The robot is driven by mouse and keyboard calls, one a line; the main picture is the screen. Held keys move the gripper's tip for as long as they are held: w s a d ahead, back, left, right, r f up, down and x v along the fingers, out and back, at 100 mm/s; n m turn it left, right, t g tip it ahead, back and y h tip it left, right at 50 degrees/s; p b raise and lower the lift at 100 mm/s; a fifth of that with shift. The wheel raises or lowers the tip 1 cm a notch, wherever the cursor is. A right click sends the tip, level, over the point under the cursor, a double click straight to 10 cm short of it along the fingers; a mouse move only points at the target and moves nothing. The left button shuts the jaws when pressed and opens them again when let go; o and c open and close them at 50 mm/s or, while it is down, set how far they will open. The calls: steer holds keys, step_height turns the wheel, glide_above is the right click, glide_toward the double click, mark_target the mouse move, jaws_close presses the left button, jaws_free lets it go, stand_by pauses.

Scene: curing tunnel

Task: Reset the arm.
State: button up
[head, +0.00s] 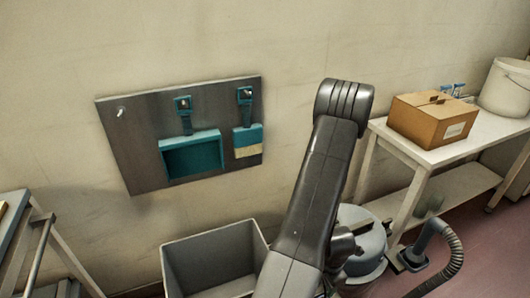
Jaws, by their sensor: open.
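My arm rises from the bottom middle of the head view to a rounded grey joint near the centre right. It stands in front of the wall and the floor things. My gripper is not to be made out; the far part of the arm is hidden behind the upper link or outside the picture.
A metal panel (139,132) with teal holders hangs on the wall. Below it stands an open grey bin (188,262). A round grey drum (372,240) and a black ribbed hose (456,258) stand right of my arm. A white table (455,150) holds a cardboard box (420,122) and a white bucket (507,88).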

steer(key=w+a+t+p, duration=0.1)
steer(key=w+a, duration=0.2)
steer(key=w, duration=0.2)
steer(key=shift+w+r+m+t+y, duration=0.2)
steer(key=shift+r+m+t+y, duration=0.1)
steer(key=shift+m+t, duration=0.1)
steer(key=shift+s+f, duration=0.1)
steer(key=shift+s, duration=0.05)
